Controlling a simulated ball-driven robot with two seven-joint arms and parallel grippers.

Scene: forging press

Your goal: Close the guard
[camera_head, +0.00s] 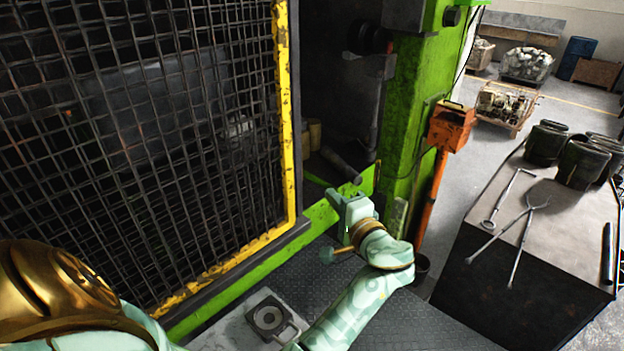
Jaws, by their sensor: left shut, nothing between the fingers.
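The guard is a dark wire mesh panel in a worn yellow frame (283,110), filling the left of the head view. Its right upright stands apart from the green press column (415,110), leaving an open gap where the dark press interior shows. My left gripper (343,194) is shut and empty, at the lower part of this gap, to the right of the guard's yellow edge. It looks apart from the frame, though depth is hard to judge. My right gripper is out of view.
An orange control box (451,126) stands on an orange post beside the column. At right, a table (580,205) carries tongs (522,225) and several dark containers (582,160). A dark textured plate floor (400,315) lies below my left arm. Crates stand far back.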

